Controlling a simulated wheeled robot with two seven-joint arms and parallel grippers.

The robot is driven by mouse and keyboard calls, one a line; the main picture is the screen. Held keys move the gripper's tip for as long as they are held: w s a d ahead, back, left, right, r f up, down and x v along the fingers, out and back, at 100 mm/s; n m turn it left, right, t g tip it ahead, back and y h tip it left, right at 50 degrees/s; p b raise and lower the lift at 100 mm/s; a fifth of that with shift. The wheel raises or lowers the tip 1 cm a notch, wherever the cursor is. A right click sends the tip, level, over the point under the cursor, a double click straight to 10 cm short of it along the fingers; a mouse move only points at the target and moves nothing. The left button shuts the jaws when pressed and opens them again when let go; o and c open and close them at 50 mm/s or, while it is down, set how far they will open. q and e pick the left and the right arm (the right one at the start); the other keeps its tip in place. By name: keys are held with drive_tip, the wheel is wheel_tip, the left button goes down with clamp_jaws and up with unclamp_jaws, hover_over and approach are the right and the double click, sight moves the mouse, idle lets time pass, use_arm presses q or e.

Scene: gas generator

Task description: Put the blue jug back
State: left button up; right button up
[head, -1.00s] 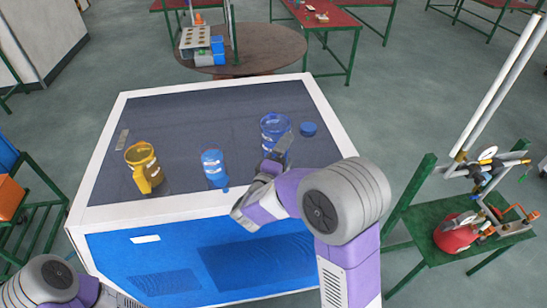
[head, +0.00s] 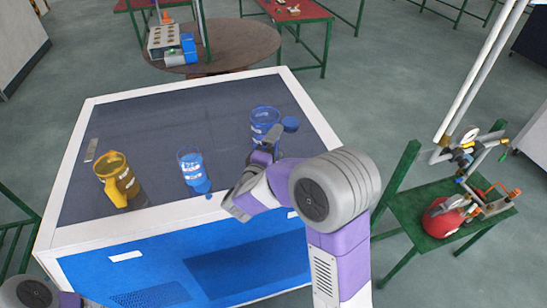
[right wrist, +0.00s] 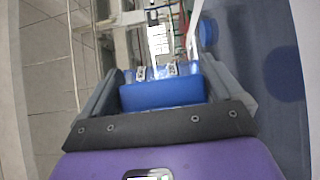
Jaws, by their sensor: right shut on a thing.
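The blue jug (head: 264,117) is upright at the right side of the dark-topped table (head: 150,125), close to a round blue lid (head: 290,124). My right gripper (head: 268,146) reaches it from the near side and is shut on it. In the right wrist view the jug's blue part (right wrist: 160,93) fills the space between the fingers of my right gripper (right wrist: 165,88). I cannot tell whether the jug's base touches the table. My left gripper is out of view; only part of my left arm shows at the bottom left.
A green stand (head: 415,213) with a red vessel (head: 442,218) is at the right. A round brown table (head: 235,45) with a rack stands behind. The table's far middle is clear.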

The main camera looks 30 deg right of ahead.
wheel_tip(320, 180, down, 4)
drive_tip(key=shift+r, duration=0.1)
drive_tip(key=shift+f+b, duration=0.35)
drive_tip(key=shift+f, duration=0.15)
drive_tip(key=shift+r, duration=0.1)
drive_tip(key=o, duration=1.2)
drive_tip(key=shift+f, duration=0.2)
drive_tip(key=shift+o, duration=0.2)
